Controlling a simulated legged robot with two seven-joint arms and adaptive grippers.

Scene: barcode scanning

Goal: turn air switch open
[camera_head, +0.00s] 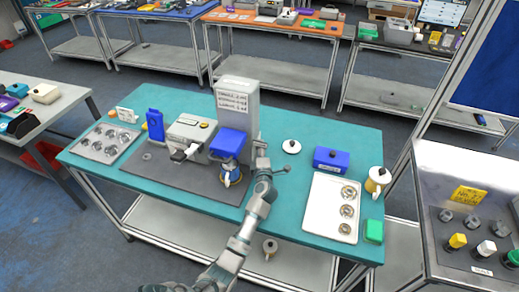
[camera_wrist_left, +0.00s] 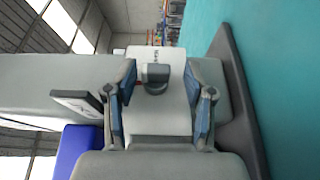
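A tall grey machine (camera_head: 236,105) stands on the teal table. My left arm reaches up to its right side. My left gripper (camera_head: 261,150) is small in the head view and partly merges with the machine. In the left wrist view my left gripper (camera_wrist_left: 159,67) is open, one finger on each side of a dark grey knob (camera_wrist_left: 156,77), which appears to be the air switch. The knob sits on a white block (camera_wrist_left: 155,115) between the fingers. Whether the fingers touch the knob I cannot tell. My right gripper is out of view.
A blue box (camera_head: 330,161), a white panel with round parts (camera_head: 331,207) and a yellow-and-white kettle-like item (camera_head: 377,180) are on the right of the table. A grey control console (camera_head: 470,215) stands farther right. The blue machine part (camera_head: 229,142) is close to my left arm.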

